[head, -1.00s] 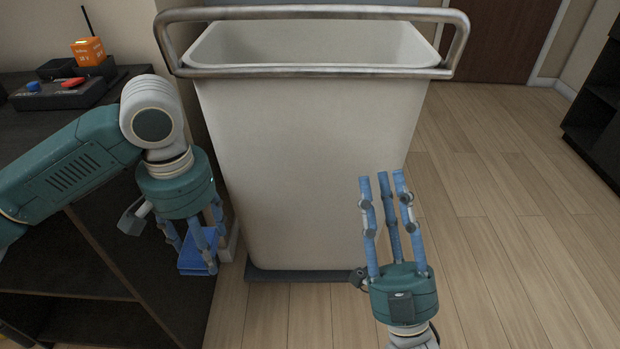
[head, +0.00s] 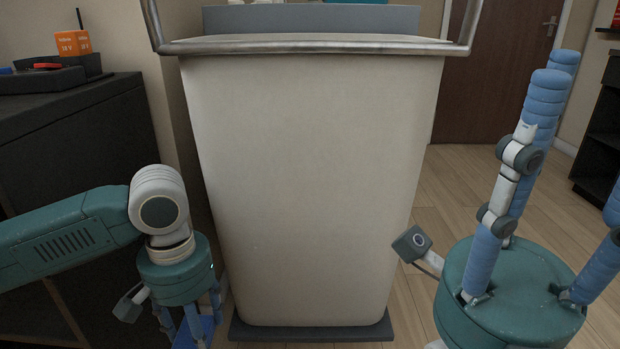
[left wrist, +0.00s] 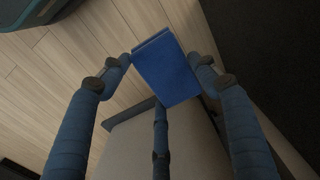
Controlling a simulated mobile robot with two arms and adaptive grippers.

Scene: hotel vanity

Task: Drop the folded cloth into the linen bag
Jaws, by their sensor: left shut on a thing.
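The folded cloth (left wrist: 167,72) is a blue rectangular bundle held between the fingers of my left gripper (left wrist: 160,85) in the left wrist view. In the head view my left gripper (head: 190,325) points down at the lower left, beside the bag, with a bit of the blue cloth (head: 207,328) showing between its fingers. The linen bag (head: 310,180) is a tall cream bin with a metal rail around its top, standing ahead in the middle. Its opening is hidden from this low angle. My right gripper (head: 540,180) is open and empty at the right, fingers pointing up.
A dark cabinet (head: 70,150) stands at the left with an orange block (head: 73,43) and a dark tray on top. A dark shelf (head: 600,110) is at the right, and a brown door (head: 490,90) at the back. Wooden floor is clear right of the bag.

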